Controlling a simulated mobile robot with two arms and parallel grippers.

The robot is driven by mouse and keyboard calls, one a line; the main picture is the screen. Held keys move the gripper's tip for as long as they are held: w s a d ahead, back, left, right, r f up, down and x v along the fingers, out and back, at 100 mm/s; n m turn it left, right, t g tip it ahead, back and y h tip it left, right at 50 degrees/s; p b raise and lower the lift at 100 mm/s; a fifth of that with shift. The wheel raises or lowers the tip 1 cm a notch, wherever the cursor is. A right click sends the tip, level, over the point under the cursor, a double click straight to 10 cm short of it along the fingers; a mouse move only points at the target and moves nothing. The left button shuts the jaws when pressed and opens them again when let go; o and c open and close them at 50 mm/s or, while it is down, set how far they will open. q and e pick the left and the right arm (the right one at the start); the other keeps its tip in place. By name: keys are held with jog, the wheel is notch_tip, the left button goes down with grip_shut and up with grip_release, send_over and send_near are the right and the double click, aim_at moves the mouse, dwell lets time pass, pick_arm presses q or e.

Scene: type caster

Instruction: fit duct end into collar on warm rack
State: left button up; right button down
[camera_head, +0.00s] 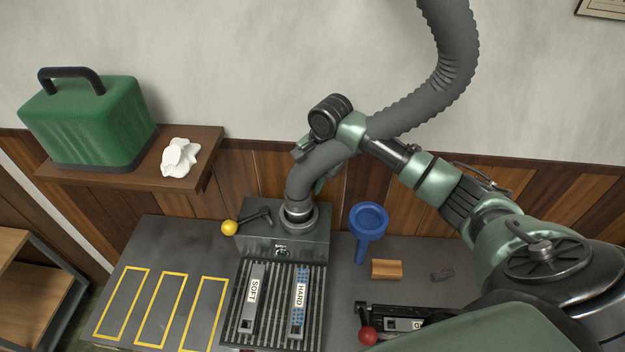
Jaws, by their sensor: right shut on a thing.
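The grey ribbed duct (455,60) hangs from the top of the picture, bends behind my right arm and curves down to the warm rack. My right gripper (312,168) is shut on the duct close to its lower end. The duct end (297,190) points down at the round metal collar (299,217) on the rack's back box. It meets the collar in the picture; I cannot tell how deep it sits. The warm rack (265,333) has a slatted bed holding a SOFT bar (252,298) and a HARD bar (300,302). My left gripper is out of view.
A yellow ball-ended lever (230,228) is left of the collar. A shelf (200,150) holds a green case (90,125) and white cloth (179,157). Yellow-outlined spaces (160,310) are empty.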

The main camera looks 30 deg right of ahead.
jog(key=shift+f, duration=1.15)
jog(key=c, duration=1.1)
grip_release()
jog(key=shift+c, duration=0.2)
jog(key=r, duration=0.2)
jog(key=r+b, duration=0.1)
jog(key=r, duration=0.1)
jog(key=s+r+b, duration=0.1)
jog(key=r, duration=0.1)
jog(key=shift+s+d+r, duration=0.1)
jog(key=shift+d+r, duration=0.15)
jog(key=shift+r, duration=0.15)
jog(key=shift+s+r, duration=0.1)
jog(key=shift+r, duration=0.35)
